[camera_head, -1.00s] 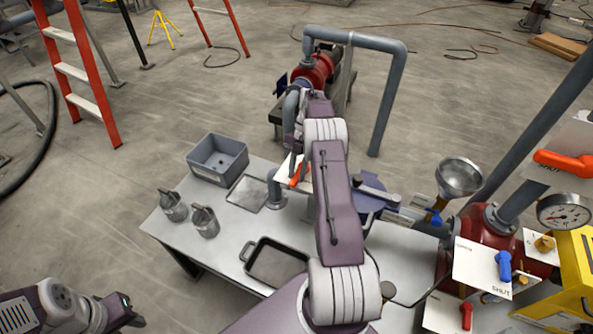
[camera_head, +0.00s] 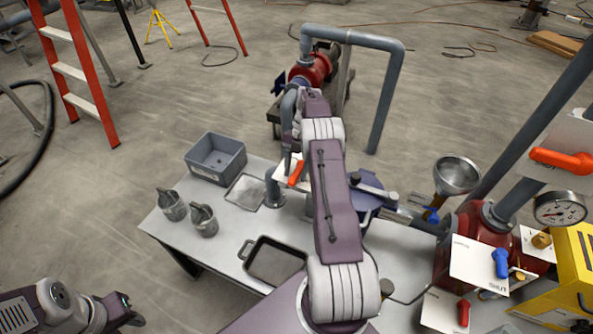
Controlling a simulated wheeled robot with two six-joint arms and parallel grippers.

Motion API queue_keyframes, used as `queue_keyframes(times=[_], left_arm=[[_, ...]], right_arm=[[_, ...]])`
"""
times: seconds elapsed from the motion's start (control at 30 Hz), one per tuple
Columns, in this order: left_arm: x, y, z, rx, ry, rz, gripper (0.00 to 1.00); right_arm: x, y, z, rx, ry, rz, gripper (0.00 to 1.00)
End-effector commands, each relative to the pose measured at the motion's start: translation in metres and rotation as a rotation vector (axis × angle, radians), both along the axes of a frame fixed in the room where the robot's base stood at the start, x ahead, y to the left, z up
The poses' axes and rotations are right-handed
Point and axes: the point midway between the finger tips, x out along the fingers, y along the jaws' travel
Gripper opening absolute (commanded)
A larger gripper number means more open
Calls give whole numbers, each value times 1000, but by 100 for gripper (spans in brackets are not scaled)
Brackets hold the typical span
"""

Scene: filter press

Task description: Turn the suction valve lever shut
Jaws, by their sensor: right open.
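An orange lever (camera_head: 296,174) sits on a white plate (camera_head: 281,176) by the grey pipe at the table's back edge. It is partly hidden by my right arm, and I cannot read a label there. My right gripper (camera_head: 288,163) is open just left of this lever, pointing down. It is small, and I cannot tell whether it touches the lever. My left gripper (camera_head: 128,314) is low at the left, far from the lever, and its jaws do not show clearly.
A grey bin (camera_head: 216,156), two metal jugs (camera_head: 172,204) (camera_head: 203,220) and a dark tray (camera_head: 273,262) stand on the table. At the right are a blue lever (camera_head: 501,263) on a plate marked SHUT, another orange lever (camera_head: 561,160), a funnel (camera_head: 457,174) and a gauge (camera_head: 560,209).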

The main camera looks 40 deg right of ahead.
Motion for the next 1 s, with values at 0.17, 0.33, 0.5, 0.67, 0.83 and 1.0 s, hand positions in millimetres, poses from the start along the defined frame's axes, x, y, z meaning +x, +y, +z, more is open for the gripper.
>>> queue_keyframes(times=[0.17,0.33,0.5,0.67,0.83,1.0], left_arm=[[0,0,-3,0,0,0,36],[0,0,-11,0,0,0,36],[0,0,-23,0,0,0,36],[0,0,-27,0,0,0,36],[0,0,-29,0,0,0,36],[0,0,-29,0,0,0,36]], right_arm=[[1,0,13,-2,-3,-1,45],[-10,-4,46,-2,-2,-4,45],[-50,-16,69,-2,-2,-4,45],[-84,-27,92,-2,-2,-4,45],[-106,-33,106,0,-2,-2,45],[-112,-35,110,0,0,0,45]])
